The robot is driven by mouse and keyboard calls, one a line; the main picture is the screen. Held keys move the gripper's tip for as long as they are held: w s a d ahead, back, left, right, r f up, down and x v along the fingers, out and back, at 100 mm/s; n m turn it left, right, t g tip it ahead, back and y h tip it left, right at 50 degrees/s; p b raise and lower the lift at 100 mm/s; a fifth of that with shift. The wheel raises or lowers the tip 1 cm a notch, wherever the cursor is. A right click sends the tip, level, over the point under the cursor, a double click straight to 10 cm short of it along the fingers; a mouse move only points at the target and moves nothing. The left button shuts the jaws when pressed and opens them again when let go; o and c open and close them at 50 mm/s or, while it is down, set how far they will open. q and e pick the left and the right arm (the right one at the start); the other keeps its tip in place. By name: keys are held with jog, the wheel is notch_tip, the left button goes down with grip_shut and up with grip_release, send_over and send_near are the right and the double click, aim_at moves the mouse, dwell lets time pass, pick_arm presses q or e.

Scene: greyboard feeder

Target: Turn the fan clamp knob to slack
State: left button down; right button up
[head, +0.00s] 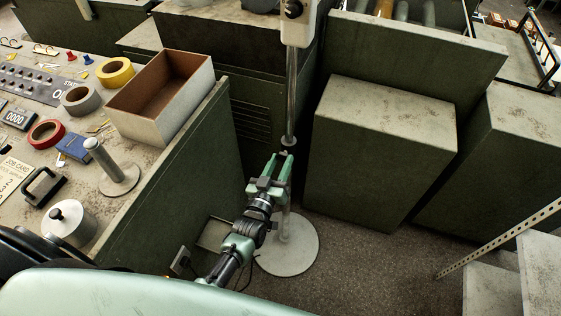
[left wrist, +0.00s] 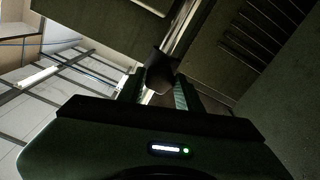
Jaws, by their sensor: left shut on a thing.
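The fan stand has a bright upright pole (head: 291,95) with a collar (head: 288,141) partway up and a round grey base (head: 290,258) on the floor. The pole also shows in the left wrist view (left wrist: 183,30). My left gripper (head: 278,166) is at the pole just below the collar. In the left wrist view, the dark clamp knob (left wrist: 160,75) sits between its two fingers, and the gripper is shut on it. The knob is mostly hidden by the fingers in the head view. Its turn angle cannot be told. My right gripper is not in view.
A white housing (head: 298,22) tops the pole. A bench (head: 118,215) with an open box (head: 160,128), tape rolls and a metal post (head: 110,163) stands left. Green cabinets (head: 375,160) stand behind and right. Floor (head: 375,255) is clear right of the base.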

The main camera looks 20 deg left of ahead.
pick_arm(q)
jog(key=shift+f+m, duration=0.15)
jog(key=shift+m, duration=0.25)
jog(key=c, duration=0.9)
grip_release()
jog(key=shift+c, duration=0.2)
jog(key=s+b, duration=0.1)
jog(key=s, duration=0.7)
jog(key=shift+a, duration=0.15)
